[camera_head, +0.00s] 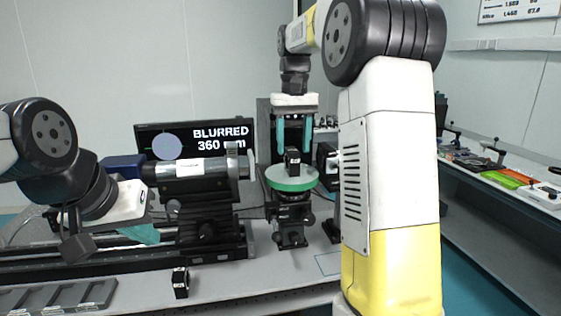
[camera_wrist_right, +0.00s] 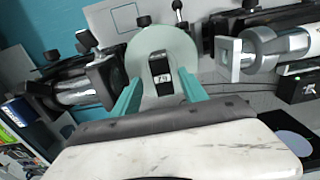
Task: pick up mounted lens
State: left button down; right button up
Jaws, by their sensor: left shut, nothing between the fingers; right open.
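A small black mounted lens (camera_head: 292,161) stands on the round green-rimmed platform (camera_head: 291,184) in the middle of the head view. In the right wrist view the black mount (camera_wrist_right: 161,76) shows a white label and lies between my fingers. A second small black mount (camera_head: 181,282) stands on the table at the front. My left gripper (camera_head: 141,233) is shut and empty at the left, above the bench.
A silver tube instrument (camera_head: 190,168) on a black rail stand is left of the platform. A screen (camera_head: 195,138) behind it reads "BLURRED 360 mm". A dark slotted tray (camera_head: 60,296) lies front left. A side bench with small parts runs along the right.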

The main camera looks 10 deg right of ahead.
aim_at(292, 150)
jog(key=shift+a+f, duration=0.2)
jog(key=shift+f, duration=1.65)
grip_shut()
jog(key=shift+r, duration=0.1)
